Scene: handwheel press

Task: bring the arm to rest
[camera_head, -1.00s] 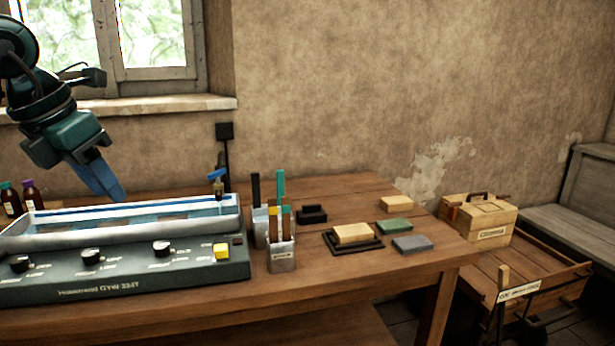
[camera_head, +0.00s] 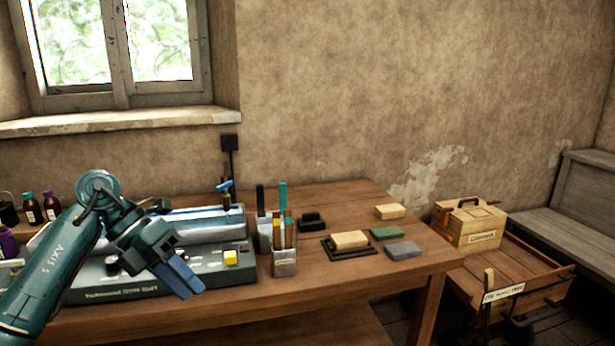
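My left arm comes in from the lower left in the head view. Its gripper (camera_head: 182,280) hangs in front of the grey machine (camera_head: 215,273), with its blue fingers pointing down and right. The fingers lie close together in this view, and I cannot tell whether there is a gap between them. I see nothing held. The arm hides the left part of the machine and much of its tray (camera_head: 205,228). My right gripper is not in view.
The wooden table (camera_head: 340,275) carries two holders with sticks (camera_head: 284,262), a tan block (camera_head: 349,240) on a black stand, a green block (camera_head: 386,233) and a grey block (camera_head: 403,250). Bottles (camera_head: 32,208) stand at the left. A wooden box (camera_head: 468,222) sits on a cart at right.

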